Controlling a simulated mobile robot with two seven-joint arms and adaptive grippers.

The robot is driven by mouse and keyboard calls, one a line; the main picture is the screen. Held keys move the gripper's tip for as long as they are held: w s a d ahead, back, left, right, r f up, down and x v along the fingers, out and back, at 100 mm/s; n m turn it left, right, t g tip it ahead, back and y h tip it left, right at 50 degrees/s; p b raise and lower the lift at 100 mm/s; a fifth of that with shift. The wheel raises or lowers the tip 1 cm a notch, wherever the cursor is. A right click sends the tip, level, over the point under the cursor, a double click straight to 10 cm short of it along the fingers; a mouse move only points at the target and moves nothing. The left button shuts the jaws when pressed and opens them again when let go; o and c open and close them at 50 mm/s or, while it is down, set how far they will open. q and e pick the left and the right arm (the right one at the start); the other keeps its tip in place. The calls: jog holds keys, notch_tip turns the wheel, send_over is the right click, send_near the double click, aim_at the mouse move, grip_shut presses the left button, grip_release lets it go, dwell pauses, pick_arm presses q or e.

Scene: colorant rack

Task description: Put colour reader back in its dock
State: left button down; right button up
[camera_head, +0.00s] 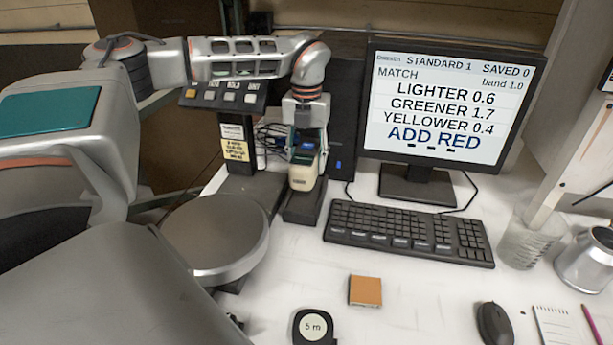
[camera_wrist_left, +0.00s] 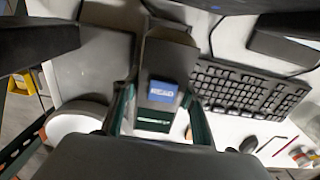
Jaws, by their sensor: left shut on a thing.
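The colour reader (camera_head: 303,176) is a cream handheld device with a dark upper part and a blue button. My left gripper (camera_head: 306,150) is shut around its upper part and points down. In the left wrist view the reader's blue READ button (camera_wrist_left: 162,92) lies between the two fingers. The dock (camera_head: 302,208) appears as a dark block on the table at the reader's lower end. The reader overlaps it in the head view, and I cannot tell whether the two touch or the reader is seated. My right gripper is not seen.
The monitor (camera_head: 450,105) reads "ADD RED", with a keyboard (camera_head: 408,232) in front. A button panel (camera_head: 223,95) and round grey plate (camera_head: 215,238) stand left of the dock. A tan square (camera_head: 365,291) and tape measure (camera_head: 314,328) lie on the front table.

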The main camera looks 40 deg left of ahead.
pick_arm(q)
jog(key=shift+f, duration=2.4)
jog(key=shift+f, duration=0.15)
jog(key=c, duration=1.2)
grip_release()
notch_tip(320, 180, up, 12)
jog(key=shift+r, duration=0.15)
jog(key=shift+d, duration=0.1)
